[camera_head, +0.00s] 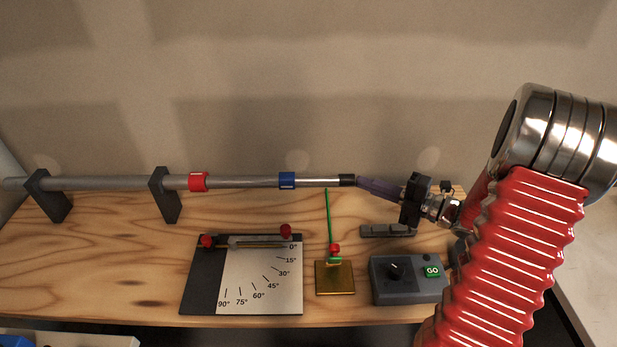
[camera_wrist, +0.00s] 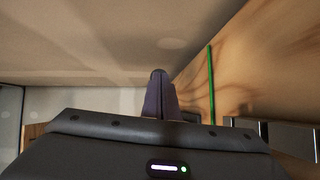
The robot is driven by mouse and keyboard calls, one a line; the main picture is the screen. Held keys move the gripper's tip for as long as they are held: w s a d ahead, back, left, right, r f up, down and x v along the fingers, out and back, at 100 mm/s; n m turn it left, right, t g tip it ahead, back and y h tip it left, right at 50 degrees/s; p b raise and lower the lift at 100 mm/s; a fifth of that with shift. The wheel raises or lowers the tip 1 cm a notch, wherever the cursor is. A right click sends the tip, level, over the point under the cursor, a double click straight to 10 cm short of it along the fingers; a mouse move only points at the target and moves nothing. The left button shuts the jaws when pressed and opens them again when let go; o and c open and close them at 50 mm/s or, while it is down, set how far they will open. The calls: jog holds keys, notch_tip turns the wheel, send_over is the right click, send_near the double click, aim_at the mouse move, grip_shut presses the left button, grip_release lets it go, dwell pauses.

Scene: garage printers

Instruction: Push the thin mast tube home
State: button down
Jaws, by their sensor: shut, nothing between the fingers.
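The mast lies level across two dark stands in the head view. A dark cap (camera_head: 347,180) ends the thin tube. My gripper (camera_head: 360,183) is shut, its purple fingers tip at or against the cap; exact contact is unclear. In the wrist view the fingers (camera_wrist: 160,95) hide most of the tube, and a dark round end shows at their tips.
Two dark stands (camera_head: 165,197) (camera_head: 48,197) carry the mast. In front are an angle board (camera_head: 262,285), a brass block (camera_head: 335,280) with a thin green rod (camera_head: 328,215), a grey control box (camera_head: 392,290) with a GO button, and a small grey bar (camera_head: 388,231).

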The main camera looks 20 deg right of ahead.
aim_at(344, 184)
jog(key=shift+w+a, duration=0.25)
jog(key=shift+a, duration=0.7)
jog(key=shift+w+a, duration=0.2)
jog(key=shift+a, duration=0.75)
jog(key=shift+w+a, duration=0.25)
jog(key=shift+a, duration=0.7)
dwell(2.9)
jog(key=shift+d, duration=0.15)
jog(key=shift+s+d, duration=0.2)
jog(key=shift+d, duration=0.55)
jog(key=shift+s+d, duration=0.2)
jog(key=shift+d, duration=0.6)
jog(key=shift+s+d, duration=0.2)
jog(key=shift+d, duration=0.55)
